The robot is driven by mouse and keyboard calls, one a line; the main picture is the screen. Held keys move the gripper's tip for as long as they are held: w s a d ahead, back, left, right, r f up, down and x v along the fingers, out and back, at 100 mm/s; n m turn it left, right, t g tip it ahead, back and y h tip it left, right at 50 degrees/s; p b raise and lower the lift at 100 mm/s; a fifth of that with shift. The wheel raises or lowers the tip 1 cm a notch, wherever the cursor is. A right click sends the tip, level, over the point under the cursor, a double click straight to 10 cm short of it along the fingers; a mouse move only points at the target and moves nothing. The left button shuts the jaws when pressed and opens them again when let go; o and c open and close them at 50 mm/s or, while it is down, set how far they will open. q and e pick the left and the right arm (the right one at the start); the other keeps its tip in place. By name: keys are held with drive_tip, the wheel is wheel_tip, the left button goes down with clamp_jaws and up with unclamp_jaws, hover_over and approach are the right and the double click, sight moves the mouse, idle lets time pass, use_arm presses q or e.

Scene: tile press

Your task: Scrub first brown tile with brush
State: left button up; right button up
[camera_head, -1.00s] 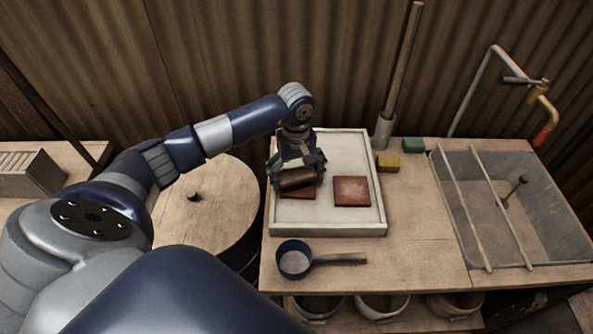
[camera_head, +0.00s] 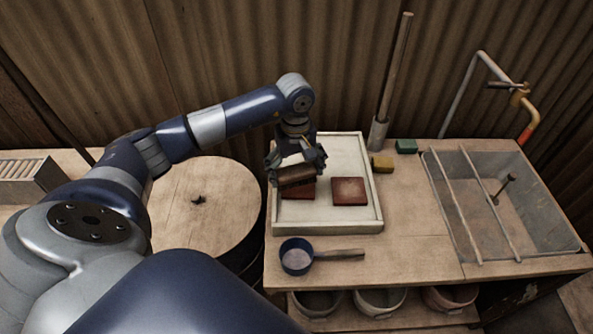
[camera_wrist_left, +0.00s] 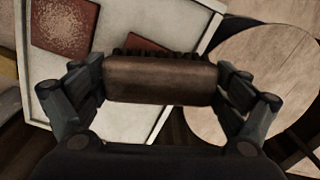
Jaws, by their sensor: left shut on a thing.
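My left gripper (camera_head: 296,171) is shut on a brown brush (camera_head: 297,175). In the left wrist view the brush (camera_wrist_left: 160,80) lies crosswise between the fingers, its dark bristles on the far side. It is over the left brown tile (camera_head: 298,191), which it partly hides; whether the bristles touch the tile I cannot tell. This tile (camera_wrist_left: 143,50) also shows beyond the brush in the wrist view. The second brown tile (camera_head: 349,191) lies to the right, with a pale mottled patch on top. Both tiles lie in a white tray (camera_head: 345,150). My right gripper is not in view.
A blue dipper (camera_head: 296,257) lies in front of the tray. A yellow block (camera_head: 382,164), a green block (camera_head: 406,146) and an upright pole (camera_head: 393,85) stand right of it. A metal sink (camera_head: 530,200) is far right, a round wooden lid (camera_head: 210,205) left.

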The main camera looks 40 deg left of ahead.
use_arm(q)
drive_tip(key=shift+r+p, duration=0.3)
drive_tip(key=shift+r, duration=0.6)
